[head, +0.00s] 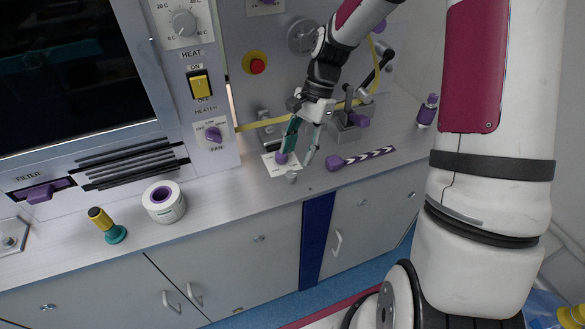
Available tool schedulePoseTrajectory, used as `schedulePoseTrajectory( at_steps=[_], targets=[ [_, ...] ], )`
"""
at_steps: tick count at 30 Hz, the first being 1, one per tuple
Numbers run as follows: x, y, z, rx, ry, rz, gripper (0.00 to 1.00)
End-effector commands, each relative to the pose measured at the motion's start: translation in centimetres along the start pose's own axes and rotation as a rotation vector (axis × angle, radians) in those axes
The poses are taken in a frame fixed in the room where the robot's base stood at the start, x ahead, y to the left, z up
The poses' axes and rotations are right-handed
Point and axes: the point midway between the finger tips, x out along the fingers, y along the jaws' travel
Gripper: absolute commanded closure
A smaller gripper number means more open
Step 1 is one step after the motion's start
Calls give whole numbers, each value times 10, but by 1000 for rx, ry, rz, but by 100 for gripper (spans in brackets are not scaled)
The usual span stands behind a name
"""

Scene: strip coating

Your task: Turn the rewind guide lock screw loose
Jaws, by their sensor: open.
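My gripper (297,157) points down over the metal counter at the machine's front, its two fingers apart and nothing visible between them. A purple knob (281,158) sits on a white label plate (274,170), close beside the left fingertip. A small grey metal knob (291,177) stands just in front of the fingers. Another purple knob (360,121) is on a metal guide block (345,130) to the right of the gripper. I cannot tell from this view which knob is the rewind guide lock screw. The gripper partly hides the area behind it.
A yellow strip (262,123) runs behind the gripper. A purple-ended striped rod (365,158) lies to the right. A red emergency button (257,66) is on the panel. A white roll (163,202) and a yellow-and-green tool (107,225) stand left. Counter between roll and gripper is clear.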

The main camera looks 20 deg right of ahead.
Motion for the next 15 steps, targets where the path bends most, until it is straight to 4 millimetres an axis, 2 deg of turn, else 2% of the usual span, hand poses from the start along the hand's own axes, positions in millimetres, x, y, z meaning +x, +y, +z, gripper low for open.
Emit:
schedulePoseTrajectory(
  at_steps=[1, 6, 10, 15],
  targets=[
    [12, 1, 1, -1, -4, 3, 57],
    [38, 0, 0, -1, -2, 2, 57],
    [52, 0, 0, 0, -1, 1, 57],
    [59, 0, 0, -1, 0, 0, 57]
  ],
)
